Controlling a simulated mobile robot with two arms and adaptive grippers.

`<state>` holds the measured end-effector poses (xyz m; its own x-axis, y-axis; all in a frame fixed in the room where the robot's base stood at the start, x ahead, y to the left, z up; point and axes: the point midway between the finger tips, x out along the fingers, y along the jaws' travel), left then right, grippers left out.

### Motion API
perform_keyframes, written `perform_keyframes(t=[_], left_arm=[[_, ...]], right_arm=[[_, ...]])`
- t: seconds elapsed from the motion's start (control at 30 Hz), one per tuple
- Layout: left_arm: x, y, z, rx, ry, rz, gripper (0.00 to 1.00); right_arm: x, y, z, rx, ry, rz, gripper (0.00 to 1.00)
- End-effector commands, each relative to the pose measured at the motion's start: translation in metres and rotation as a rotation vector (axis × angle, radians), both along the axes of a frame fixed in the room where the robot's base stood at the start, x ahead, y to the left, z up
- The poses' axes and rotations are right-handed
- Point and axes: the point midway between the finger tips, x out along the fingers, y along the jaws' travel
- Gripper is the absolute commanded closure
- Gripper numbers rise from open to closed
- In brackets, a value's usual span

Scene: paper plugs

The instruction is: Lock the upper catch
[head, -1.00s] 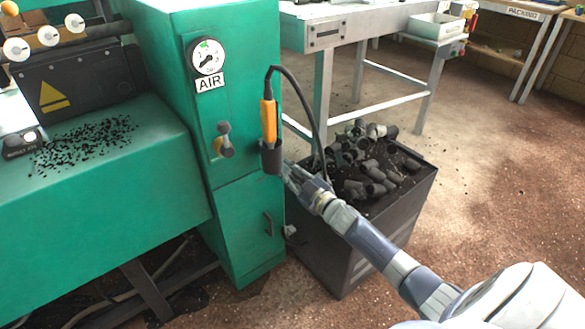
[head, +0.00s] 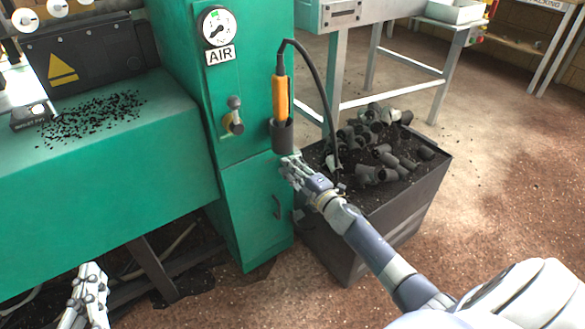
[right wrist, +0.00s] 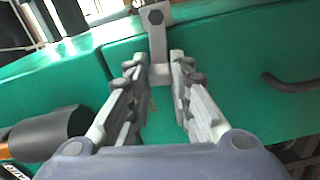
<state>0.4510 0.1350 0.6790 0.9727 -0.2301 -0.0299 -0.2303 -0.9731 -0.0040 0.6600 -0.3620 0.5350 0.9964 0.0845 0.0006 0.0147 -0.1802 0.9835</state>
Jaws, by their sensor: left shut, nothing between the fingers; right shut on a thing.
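The upper catch (right wrist: 157,45) shows in the right wrist view as a grey metal piece with a dark bolt head, at the edge of the green cabinet near the seam above its lower door. My right gripper (right wrist: 159,72) is shut on the catch's grey arm, with one finger on each side. In the head view my right gripper (head: 288,166) is at the cabinet's right edge, just below the black holster, and hides the catch. My left gripper (head: 90,277) is at the bottom left, low beside the green machine, shut and empty.
The orange tool (head: 280,98) stands in the black holster (head: 282,135), its cable hanging right of the cabinet. A dark bin (head: 385,235) of black pipe pieces stands close by my right arm. A valve handle (head: 235,116) and lower door handle (head: 277,207) stick out from the cabinet.

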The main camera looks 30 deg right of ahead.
Motion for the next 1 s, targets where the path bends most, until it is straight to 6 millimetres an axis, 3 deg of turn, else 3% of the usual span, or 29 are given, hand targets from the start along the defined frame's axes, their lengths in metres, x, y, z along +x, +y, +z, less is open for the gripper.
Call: perform_keyframes(t=[0.2, 0.4, 0.97, 1.0], left_arm=[[0.0, -0.005, 0.036, -0.049, -0.189, -0.012, 1.0], [-0.004, -0.007, 0.057, -0.076, -0.29, -0.017, 1.0], [-0.006, -0.007, 0.066, -0.088, -0.333, -0.02, 1.0], [-0.006, -0.007, 0.066, -0.088, -0.333, -0.02, 1.0]], right_arm=[[0.0, 0.001, -0.009, -0.111, -0.008, 0.0, 1.0], [0.0, 0.001, -0.012, -0.172, -0.013, 0.0, 1.0], [-0.001, 0.001, -0.013, -0.198, -0.014, 0.0, 1.0], [-0.001, 0.001, -0.013, -0.198, -0.014, 0.0, 0.76]])
